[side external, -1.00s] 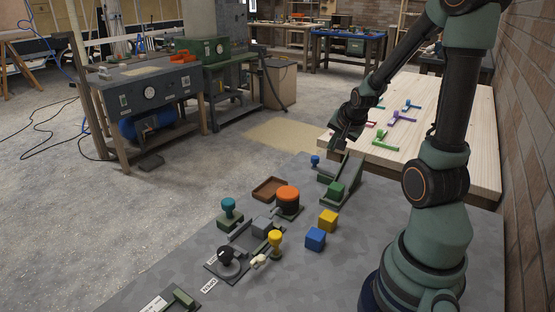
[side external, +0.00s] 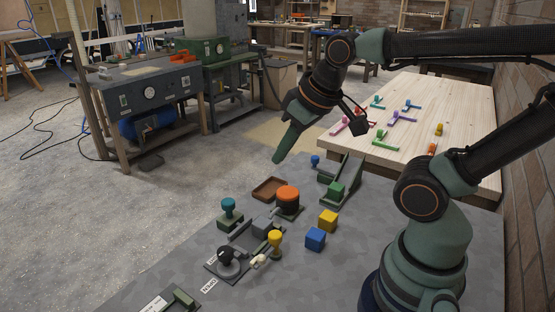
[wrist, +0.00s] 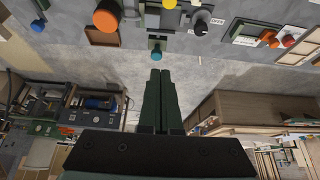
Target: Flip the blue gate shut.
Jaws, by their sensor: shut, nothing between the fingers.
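Several small coloured gates stand on the pale wooden table at the right in the side view. The one that looks blue (side external: 412,105) is near the table's far side and small; I cannot tell whether it is open or shut. My gripper (side external: 278,158) points down and left above the grey bench's far edge, left of and well apart from the gates. Its green fingers are together and empty. They also show in the wrist view (wrist: 160,74), which does not show the gates.
Purple (side external: 400,117) and green (side external: 384,140) gates are near the blue one. The grey bench (side external: 350,235) holds an orange knob (side external: 288,194), a yellow block (side external: 328,220), a blue block (side external: 315,239) and a brown tray (side external: 269,188).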

